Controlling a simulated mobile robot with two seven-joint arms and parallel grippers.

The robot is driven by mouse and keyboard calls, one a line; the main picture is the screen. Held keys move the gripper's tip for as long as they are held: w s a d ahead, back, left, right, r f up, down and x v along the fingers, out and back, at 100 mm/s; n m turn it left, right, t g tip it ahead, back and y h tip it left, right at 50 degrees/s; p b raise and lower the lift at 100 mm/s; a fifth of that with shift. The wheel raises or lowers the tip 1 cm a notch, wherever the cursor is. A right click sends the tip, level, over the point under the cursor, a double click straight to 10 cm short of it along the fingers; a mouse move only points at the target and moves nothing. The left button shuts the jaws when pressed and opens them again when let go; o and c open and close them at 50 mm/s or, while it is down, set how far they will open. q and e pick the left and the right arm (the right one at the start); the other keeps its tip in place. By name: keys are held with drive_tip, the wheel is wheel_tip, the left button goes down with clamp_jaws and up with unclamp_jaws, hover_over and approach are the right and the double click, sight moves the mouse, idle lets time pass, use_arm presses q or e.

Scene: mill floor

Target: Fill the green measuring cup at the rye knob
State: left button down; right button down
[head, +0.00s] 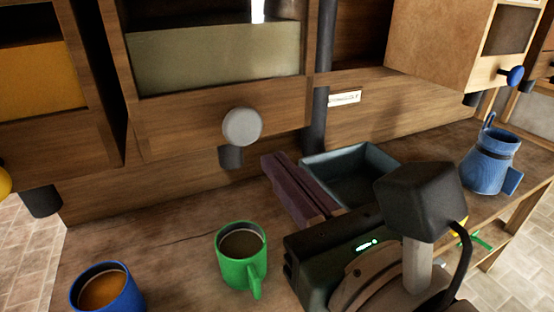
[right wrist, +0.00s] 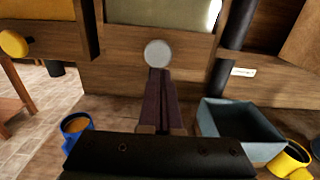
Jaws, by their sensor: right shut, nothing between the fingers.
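The green measuring cup (head: 231,270) stands upright on the bench, below and in front of the grey knob (head: 242,127). A dull brown surface shows inside it, a little below the rim. A dark spout (head: 231,157) sits under this knob, behind the cup. The knob belongs to a bin with a grey-green window (head: 215,58). No readable label tells me which knob is rye. My right gripper (head: 273,160) is shut and empty, its purplish fingers pointing at the grey knob; they also show in the right wrist view (right wrist: 158,74). My left gripper is out of view.
A blue cup (head: 118,300) with orange-brown contents stands at front left. A blue-grey tray (head: 378,154) lies behind my right gripper, with a blue jug (head: 490,165) further right. A yellow cup (right wrist: 287,168) is near the tray. A blue knob (head: 515,75) is at right.

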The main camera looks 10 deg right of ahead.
drive_tip(key=shift+b+v, duration=0.3)
drive_tip(key=shift+v, duration=1.75)
